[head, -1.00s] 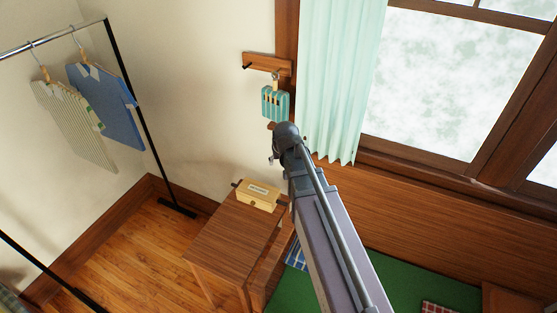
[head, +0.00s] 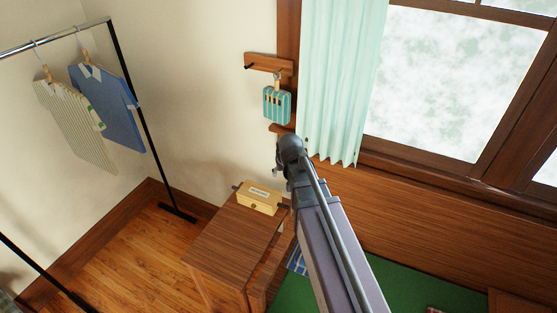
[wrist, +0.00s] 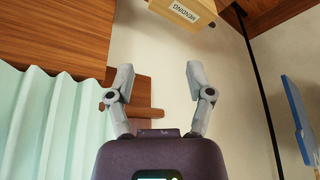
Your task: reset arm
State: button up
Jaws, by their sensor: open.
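My arm (head: 335,235) reaches up from the bottom of the head view, ending in a dark wrist joint in front of the wall. My gripper (wrist: 157,66) shows in the wrist view with its two grey fingers spread apart and nothing between them. In the head view the fingers are mostly hidden behind the wrist joint. In the head view the arm's end appears above and right of a yellow box, apart from it.
The yellow box (head: 258,198) sits on a wooden table (head: 225,242). A teal striped bag (head: 277,104) hangs from a wall peg rack (head: 268,64). A mint curtain (head: 340,80) hangs by the window. Shirts (head: 105,105) hang on a rack at left.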

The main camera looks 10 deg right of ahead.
jog(key=shift+s, duration=0.1)
jog(key=s+d+f+g, duration=0.1)
jog(key=s+g, duration=0.3)
jog(key=s, duration=1.2)
jog(key=shift+s+d+f+g, duration=0.2)
jog(key=shift+d+g, duration=0.05)
jog(key=shift+g, duration=0.05)
dwell(1.0)
